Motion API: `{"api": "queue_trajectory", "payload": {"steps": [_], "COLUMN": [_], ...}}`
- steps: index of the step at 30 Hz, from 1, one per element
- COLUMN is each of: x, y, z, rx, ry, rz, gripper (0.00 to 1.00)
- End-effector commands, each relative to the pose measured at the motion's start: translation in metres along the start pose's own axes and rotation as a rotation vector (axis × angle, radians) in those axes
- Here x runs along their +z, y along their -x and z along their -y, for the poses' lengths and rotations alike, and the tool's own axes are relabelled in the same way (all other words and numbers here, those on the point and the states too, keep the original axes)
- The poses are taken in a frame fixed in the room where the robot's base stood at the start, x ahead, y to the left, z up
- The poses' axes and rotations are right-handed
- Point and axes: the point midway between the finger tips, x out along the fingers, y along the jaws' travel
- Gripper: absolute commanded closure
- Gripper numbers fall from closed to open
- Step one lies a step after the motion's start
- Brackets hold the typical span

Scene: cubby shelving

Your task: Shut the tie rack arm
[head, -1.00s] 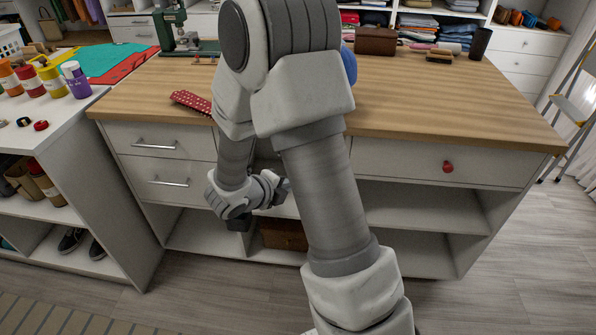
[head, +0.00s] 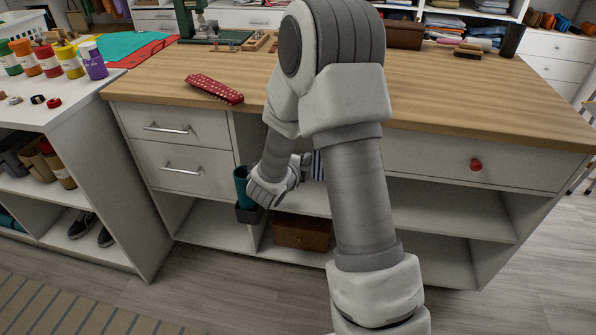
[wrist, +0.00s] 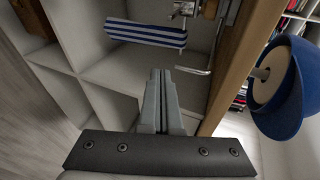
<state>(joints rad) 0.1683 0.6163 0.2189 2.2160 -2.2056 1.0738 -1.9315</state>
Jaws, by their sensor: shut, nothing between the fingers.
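In the wrist view, a blue-and-white striped tie (wrist: 146,33) hangs from a metal rack inside the open cubby bay. A thin bent metal rod (wrist: 206,71), which looks like a rack arm, sticks out beside it. My gripper (wrist: 162,75) has its fingers together and empty, just short of the rod and apart from the tie in the picture. In the head view my gripper (head: 249,213) is low in front of the bay under the worktop. A sliver of the striped tie (head: 317,165) shows behind my arm there; the rack itself is hidden.
A blue cap on a wooden peg (wrist: 290,88) is close on the right in the wrist view. A brown box (head: 302,232) sits in the lower cubby. Drawers (head: 180,168) are left; worktop (head: 440,95) overhangs.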

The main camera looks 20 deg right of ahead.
Motion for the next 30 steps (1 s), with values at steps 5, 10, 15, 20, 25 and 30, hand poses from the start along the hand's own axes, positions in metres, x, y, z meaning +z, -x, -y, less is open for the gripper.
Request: {"api": "queue_trajectory", "payload": {"steps": [5,10,15,20,25,30], "x": [0.0,0.0,0.0,0.001,0.005,0.009], "y": [-0.018,-0.022,-0.022,-0.024,-0.045,-0.063], "z": [0.012,0.016,0.016,0.017,0.026,0.033], "rx": [-0.002,0.0,0.0,0.0,-0.001,0.0], "ry": [-0.004,-0.001,-0.001,-0.002,-0.004,-0.001], "rz": [-0.001,0.0,0.001,0.0,-0.001,0.001], "gripper": [1.0,1.0,1.0,1.0,1.0,1.0]}}
